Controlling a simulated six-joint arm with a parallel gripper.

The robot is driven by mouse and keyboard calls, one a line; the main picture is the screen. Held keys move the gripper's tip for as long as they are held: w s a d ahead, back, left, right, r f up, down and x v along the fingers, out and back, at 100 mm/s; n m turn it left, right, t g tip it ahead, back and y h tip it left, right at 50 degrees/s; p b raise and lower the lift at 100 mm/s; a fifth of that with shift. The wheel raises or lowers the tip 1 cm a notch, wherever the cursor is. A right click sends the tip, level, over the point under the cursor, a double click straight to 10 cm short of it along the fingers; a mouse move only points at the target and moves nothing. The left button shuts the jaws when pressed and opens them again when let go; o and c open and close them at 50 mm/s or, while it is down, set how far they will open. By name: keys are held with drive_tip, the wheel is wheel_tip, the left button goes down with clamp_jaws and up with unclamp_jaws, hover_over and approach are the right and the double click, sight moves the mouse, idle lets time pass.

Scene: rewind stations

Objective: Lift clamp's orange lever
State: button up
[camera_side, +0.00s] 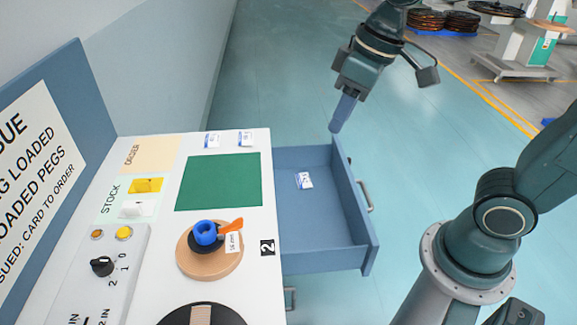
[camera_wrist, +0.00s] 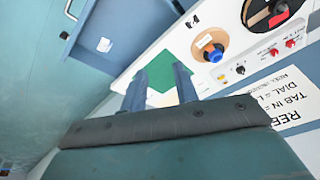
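The clamp has a blue round hub (camera_side: 206,233) on a tan disc (camera_side: 190,262) on the white bench top. Its orange lever (camera_side: 231,226) points outward to the right, beside a small white label. In the wrist view the blue hub (camera_wrist: 215,54) sits on the disc at upper right; I cannot make out the lever clearly there. My gripper (camera_side: 340,118) hangs above the open drawer's far end, well apart from the clamp.
A blue drawer (camera_side: 325,252) stands open at the bench's right side, holding a small white card (camera_side: 304,180). A green mat (camera_side: 218,182) lies beyond the clamp. A control panel (camera_side: 115,275) with a black knob is at left, and a dark reel (camera_side: 235,315) is in front.

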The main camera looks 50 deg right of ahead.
drive_tip(key=w+a+f+m+g+y, duration=0.1)
drive_tip(key=w+a+f+g+y, duration=0.25)
drive_tip(key=w+f, duration=0.3)
drive_tip(key=m+y, duration=0.6)
drive_tip(key=y, duration=0.3)
approach(231, 227)
drive_tip(key=shift+d+r+g, duration=0.2)
drive_tip(key=shift+d+r, duration=0.15)
drive_tip(key=shift+d, duration=0.45)
drive_tip(key=shift+d+r+g, duration=0.15)
drive_tip(key=shift+d+r, duration=0.2)
drive_tip(key=shift+d, duration=0.45)
drive_tip(key=x, duration=1.3)
drive_tip(key=shift+s+a+f, duration=0.1)
drive_tip(key=shift+a+f, duration=0.2)
clamp_jaws()
